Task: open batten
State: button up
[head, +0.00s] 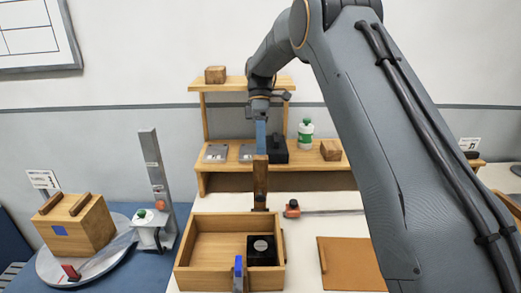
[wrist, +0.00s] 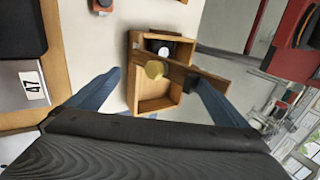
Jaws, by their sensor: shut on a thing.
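The wooden batten (head: 260,185) stands upright below my gripper (head: 261,138) in the head view, behind an open wooden box (head: 188,252). My gripper's blue fingers (wrist: 158,80) lie on either side, shut on the batten. The exact contact is hard to see. A black block with a round light top (head: 262,252) sits inside the box.
A shelf (head: 220,180) with several items stands behind. A brown board (head: 352,265) lies right of the box. A turntable (head: 60,266) with a wooden box (head: 78,228) is at left.

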jog(key=b+v, duration=0.1)
jog(key=v, duration=0.1)
jog(key=shift+w+r, duration=0.15)
jog(key=shift+r, duration=0.1)
jog(key=c, duration=1.3)
jog(key=shift+w+b+v, duration=0.2)
jog(key=shift+b+v, duration=0.65)
jog(key=shift+v, duration=1.8)
jog(key=shift+d+f, duration=0.1)
jog(key=shift+w, duration=0.1)
